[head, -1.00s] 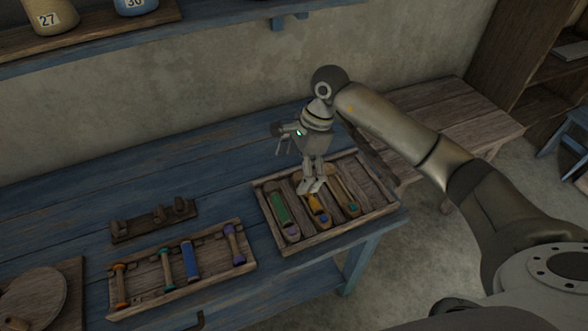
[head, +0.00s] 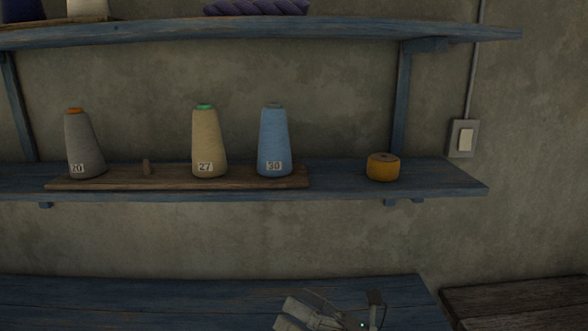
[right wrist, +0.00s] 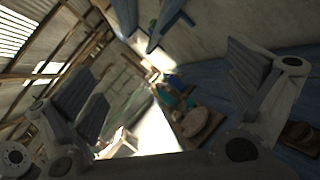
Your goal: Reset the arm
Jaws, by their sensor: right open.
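My right gripper (head: 300,314) shows at the bottom edge of the head view, in front of the blue table (head: 150,300); most of its arm is below the frame. In the right wrist view its two grey fingers stand wide apart, with nothing between them (right wrist: 165,95). The right gripper is open and empty. My left gripper is in neither view.
A blue wall shelf (head: 440,178) holds a wooden rack (head: 120,183) with a grey cone (head: 85,145), a beige cone (head: 208,142) and a blue cone (head: 273,142). An orange spool (head: 383,168) stands to their right. A brown table (head: 520,308) is at lower right.

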